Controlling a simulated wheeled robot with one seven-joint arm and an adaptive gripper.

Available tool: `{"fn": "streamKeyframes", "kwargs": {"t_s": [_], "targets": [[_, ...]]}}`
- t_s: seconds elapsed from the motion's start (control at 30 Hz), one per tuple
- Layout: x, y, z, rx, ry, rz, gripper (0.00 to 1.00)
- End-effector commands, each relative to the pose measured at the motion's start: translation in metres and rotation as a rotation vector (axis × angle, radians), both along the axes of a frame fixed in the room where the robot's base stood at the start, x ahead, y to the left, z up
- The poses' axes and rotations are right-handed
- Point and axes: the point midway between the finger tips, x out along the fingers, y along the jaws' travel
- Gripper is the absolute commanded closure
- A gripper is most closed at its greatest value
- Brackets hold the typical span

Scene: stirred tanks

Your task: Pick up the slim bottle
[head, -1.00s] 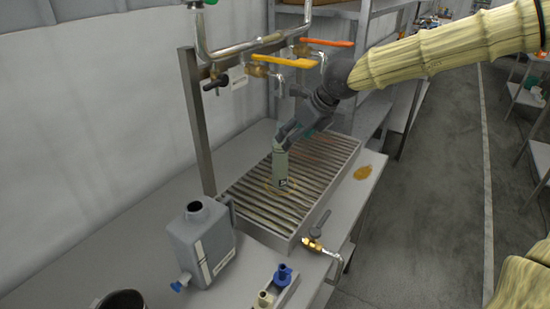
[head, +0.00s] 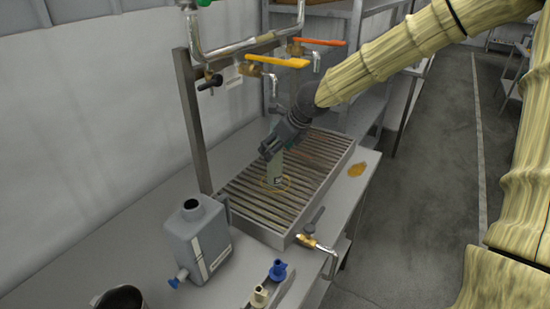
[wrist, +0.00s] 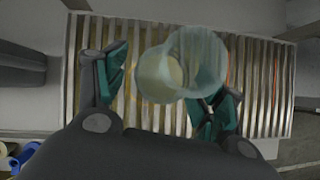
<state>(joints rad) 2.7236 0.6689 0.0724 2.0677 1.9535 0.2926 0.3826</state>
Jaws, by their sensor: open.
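The slim bottle (head: 276,172) is pale grey-green with a small dark label low on its side. It stands upright on the slatted drain tray (head: 240,205). My gripper (head: 267,155) is at the bottle's upper part in the head view and hides its top. In the wrist view my open gripper (wrist: 160,90) has its fingers spread left and right. A see-through round form there, which looks like the bottle (wrist: 197,58) from above, overlaps the right fingertip and lies nearer that finger than the left one. Contact cannot be told.
Valves with yellow (head: 277,61) and orange (head: 320,42) handles hang from a pipe above the tray. A grey jug (head: 199,240) stands at the tray's near left. A brass valve (head: 313,241) sits at its front right corner. Blue and cream fittings (head: 277,272) lie in front.

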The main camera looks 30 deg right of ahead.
Motion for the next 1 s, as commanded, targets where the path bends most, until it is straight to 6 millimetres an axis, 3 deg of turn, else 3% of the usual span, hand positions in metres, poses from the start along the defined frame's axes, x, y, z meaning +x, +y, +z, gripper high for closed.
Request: {"fn": "streamKeyframes", "kwargs": {"t_s": [0.2,0.47,0.8,1.0], "targets": [[0.0063,0.0024,-0.0112,0.000,0.001,0.000,0.31],[0.0070,0.0026,-0.0118,0.001,-0.001,0.001,0.31],[0.0070,0.0027,-0.0113,0.001,-0.001,0.001,0.91],[0.0069,0.0026,-0.0113,0.001,-0.001,0.001,0.93]]}}
